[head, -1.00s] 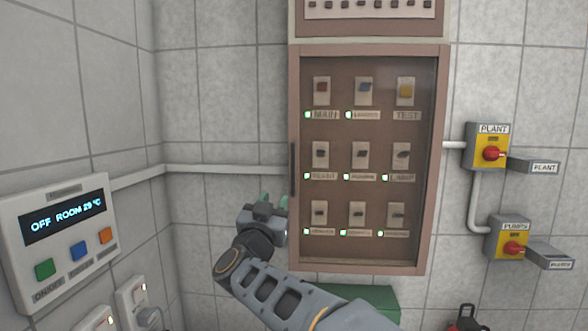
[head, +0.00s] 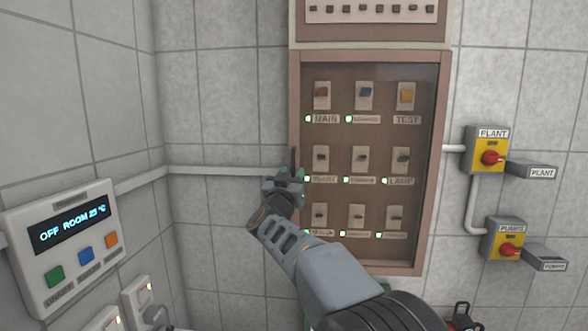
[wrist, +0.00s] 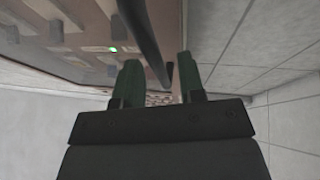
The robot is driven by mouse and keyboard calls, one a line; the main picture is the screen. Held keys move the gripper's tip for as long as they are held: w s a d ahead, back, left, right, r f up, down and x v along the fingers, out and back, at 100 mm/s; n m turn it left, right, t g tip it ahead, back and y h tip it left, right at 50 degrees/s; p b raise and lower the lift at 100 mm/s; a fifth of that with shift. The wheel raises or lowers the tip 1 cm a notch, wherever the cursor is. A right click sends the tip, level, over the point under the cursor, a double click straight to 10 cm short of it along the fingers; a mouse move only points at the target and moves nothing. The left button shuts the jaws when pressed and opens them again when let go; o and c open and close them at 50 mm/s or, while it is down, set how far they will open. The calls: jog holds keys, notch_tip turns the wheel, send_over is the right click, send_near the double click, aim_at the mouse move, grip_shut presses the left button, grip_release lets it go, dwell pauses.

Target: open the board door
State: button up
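The board door (head: 430,120) is a glazed panel in a brown frame on the back wall, and it looks shut. Its dark vertical bar handle (head: 294,162) is on the left edge of the frame. My gripper (head: 287,174) is at the lower part of the handle and hides some of it. In the wrist view, the handle (wrist: 146,38) runs down between the two green fingers of my gripper (wrist: 158,70). The fingers are apart, with a gap beside the bar. I cannot tell whether either touches it.
Switches and green lamps show behind the door. The PLANT (head: 487,150) and PUMPS (head: 506,240) isolators stand to its right. A control panel (head: 68,245) is on the left wall. A pipe (head: 220,170) crosses the wall left of the board.

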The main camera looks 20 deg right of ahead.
jog(key=shift+w+d+r, duration=0.2)
jog(key=shift+w+d, duration=0.15)
jog(key=shift+w, duration=0.05)
grip_shut()
dwell(0.4)
